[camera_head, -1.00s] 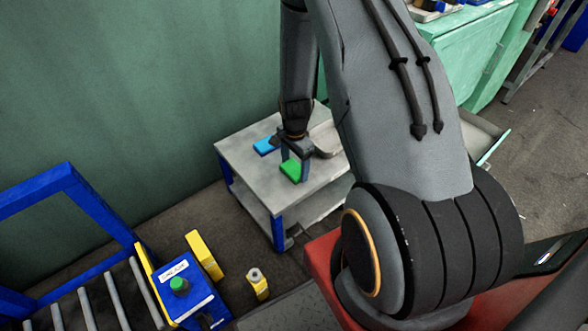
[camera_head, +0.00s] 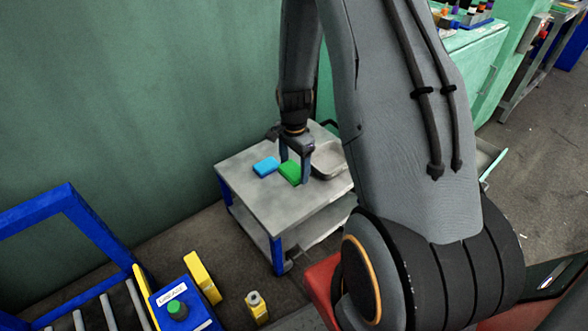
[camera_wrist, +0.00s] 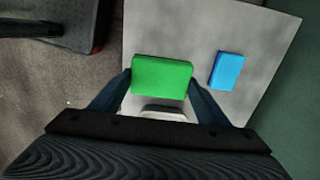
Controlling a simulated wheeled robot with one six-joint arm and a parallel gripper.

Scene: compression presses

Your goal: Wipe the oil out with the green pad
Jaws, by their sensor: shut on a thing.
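The green pad (camera_head: 290,172) is a small flat block at the grey trolley top (camera_head: 270,205). My gripper (camera_head: 294,174) points down over it, with one finger on each side. In the wrist view the green pad (camera_wrist: 161,77) sits between the two fingertips (camera_wrist: 161,88), and the gripper is shut on it. I cannot tell whether the pad still touches the trolley top. A grey metal dish (camera_head: 328,160) stands on the trolley just right of the gripper, partly hidden by my arm. No oil can be made out.
A blue pad (camera_head: 266,166) lies left of the green one, apart from it. A green wall rises behind the trolley. The trolley's front top is clear.

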